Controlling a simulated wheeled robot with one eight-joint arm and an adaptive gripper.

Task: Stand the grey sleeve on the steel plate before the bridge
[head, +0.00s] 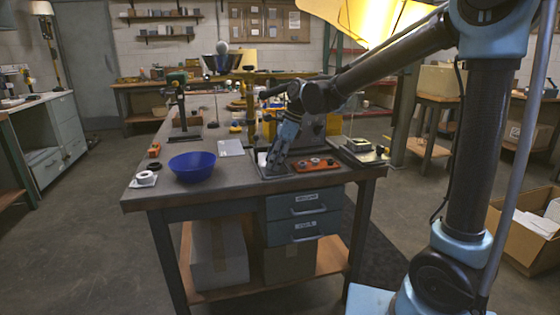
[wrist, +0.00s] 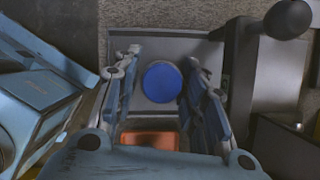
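My gripper (head: 272,168) points down over a small grey tray (head: 284,177) near the front edge of the workbench. In the wrist view, the fingers of my gripper (wrist: 163,95) are spread on both sides of a round blue disc (wrist: 162,82). A gap shows on the disc's left; the right finger is very close to it. The disc lies over a grey metal surface (wrist: 150,48). I cannot make out the grey sleeve for certain. I also cannot tell which metal part is the steel plate before the bridge.
A red board with small round parts (head: 316,165) lies right of my gripper. A blue bowl (head: 192,167) and a white ring (head: 146,177) stand to the left. A dark bar with a black knob (wrist: 288,18) is close on the right. The bench front between bowl and tray is clear.

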